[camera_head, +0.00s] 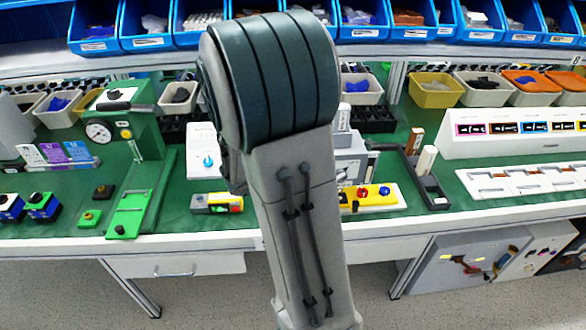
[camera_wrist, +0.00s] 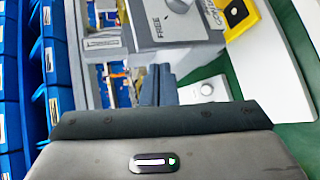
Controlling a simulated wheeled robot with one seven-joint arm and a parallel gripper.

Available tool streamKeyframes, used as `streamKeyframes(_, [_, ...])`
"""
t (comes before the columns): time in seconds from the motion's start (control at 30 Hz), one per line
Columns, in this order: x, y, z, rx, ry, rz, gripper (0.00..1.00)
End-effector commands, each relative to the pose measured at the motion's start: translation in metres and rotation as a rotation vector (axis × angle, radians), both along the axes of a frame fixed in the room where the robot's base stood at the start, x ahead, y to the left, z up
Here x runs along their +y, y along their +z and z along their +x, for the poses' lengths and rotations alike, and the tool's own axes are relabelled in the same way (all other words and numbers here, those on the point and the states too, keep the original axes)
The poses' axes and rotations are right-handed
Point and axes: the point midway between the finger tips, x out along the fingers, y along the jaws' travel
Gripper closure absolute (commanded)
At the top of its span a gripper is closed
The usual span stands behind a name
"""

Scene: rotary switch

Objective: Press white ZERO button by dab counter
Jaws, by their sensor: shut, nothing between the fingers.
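My gripper (camera_wrist: 158,85) is shut and empty, its dark fingers together at the centre of the wrist view. Just right of the fingertips is a pale block with a round white button (camera_wrist: 207,89); its label cannot be read. The fingers look close to it but apart from it; the exact gap cannot be told. Beyond is a grey device (camera_wrist: 165,27) with a round knob, the word FREE and a partly cut-off word starting with COU. In the head view my arm covers the gripper and most of the grey device (camera_head: 350,160).
A yellow panel with red and blue knobs (camera_head: 372,197) lies near the front edge of the green bench (camera_head: 400,215). A dark tray (camera_head: 430,188) stands to its right. Blue bins (camera_head: 375,22) line the shelf above; they also show at left in the wrist view (camera_wrist: 50,60).

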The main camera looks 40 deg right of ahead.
Motion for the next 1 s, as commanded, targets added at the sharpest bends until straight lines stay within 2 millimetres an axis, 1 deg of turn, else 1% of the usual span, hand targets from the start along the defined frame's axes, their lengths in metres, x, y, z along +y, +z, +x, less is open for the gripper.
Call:
streamKeyframes(0.03, [-0.005,-0.015,0.008,0.012,0.03,-0.03,1.0])
streamKeyframes(0.1, [-0.011,-0.027,0.019,0.017,0.079,-0.066,1.0])
streamKeyframes(0.23, [-0.017,-0.047,0.036,0.02,0.159,-0.11,1.0])
streamKeyframes(0.37, [-0.019,-0.06,0.047,0.02,0.216,-0.128,1.0])
streamKeyframes(0.5, [-0.02,-0.065,0.052,0.019,0.24,-0.134,1.0])
streamKeyframes(0.87, [-0.02,-0.065,0.053,0.019,0.241,-0.135,1.0])
streamKeyframes(1.0, [-0.023,-0.073,0.058,0.019,0.241,-0.135,1.0])
